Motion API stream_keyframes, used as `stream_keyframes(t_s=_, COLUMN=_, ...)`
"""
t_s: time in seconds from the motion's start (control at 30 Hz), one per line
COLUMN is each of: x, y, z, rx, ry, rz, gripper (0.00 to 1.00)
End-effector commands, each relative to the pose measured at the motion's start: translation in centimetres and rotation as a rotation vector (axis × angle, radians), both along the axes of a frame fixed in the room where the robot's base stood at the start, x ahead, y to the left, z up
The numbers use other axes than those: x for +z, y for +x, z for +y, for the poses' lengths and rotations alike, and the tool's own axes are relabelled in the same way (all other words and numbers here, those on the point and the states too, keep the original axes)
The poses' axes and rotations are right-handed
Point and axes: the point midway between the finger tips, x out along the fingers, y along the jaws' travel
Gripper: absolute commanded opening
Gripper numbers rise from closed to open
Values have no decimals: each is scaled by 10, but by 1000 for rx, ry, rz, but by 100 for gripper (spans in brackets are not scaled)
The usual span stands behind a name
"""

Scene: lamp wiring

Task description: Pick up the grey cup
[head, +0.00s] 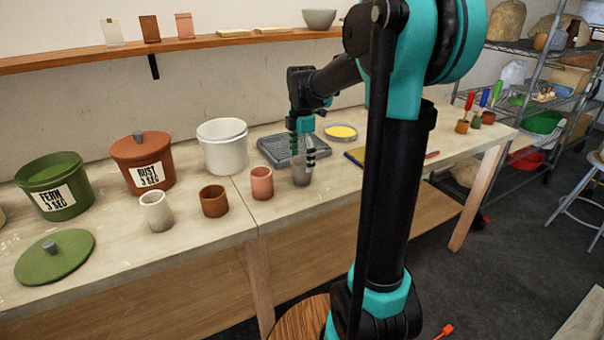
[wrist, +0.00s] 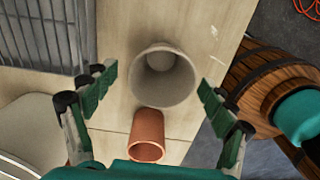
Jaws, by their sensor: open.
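The grey cup (head: 301,175) stands upright on the workbench, below my gripper (head: 302,148) in the head view. My gripper partly covers its top there. In the wrist view the grey cup (wrist: 166,82) shows its open, empty mouth, between and a little beyond the fingertips of my gripper (wrist: 157,78). The fingers are spread wide, one on each side of the cup, with gaps to both sides. My gripper is open and holds nothing.
A pink terracotta cup (head: 262,183) stands close to the left, also near in the wrist view (wrist: 147,137). A brown cup (head: 214,201) and a pale cup (head: 156,212) stand farther left. A grey ridged tray (head: 284,150) lies behind. The bench's front edge is near.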

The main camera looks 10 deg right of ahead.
Motion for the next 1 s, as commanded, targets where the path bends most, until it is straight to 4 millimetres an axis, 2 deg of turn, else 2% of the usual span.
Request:
stream_keyframes(t_s=0.17, x=-10, y=0, z=0, rx=0, ry=0, rz=0, gripper=84)
stream_keyframes(t_s=0.5, x=-52, y=-1, z=0, rx=0, ry=0, rz=0, gripper=84)
stream_keyframes(t_s=0.8, x=-57, y=-2, z=0, rx=-1, ry=0, rz=0, gripper=84)
stream_keyframes(t_s=1.0, x=-56, y=-2, z=0, rx=-1, ry=0, rz=0, gripper=59)
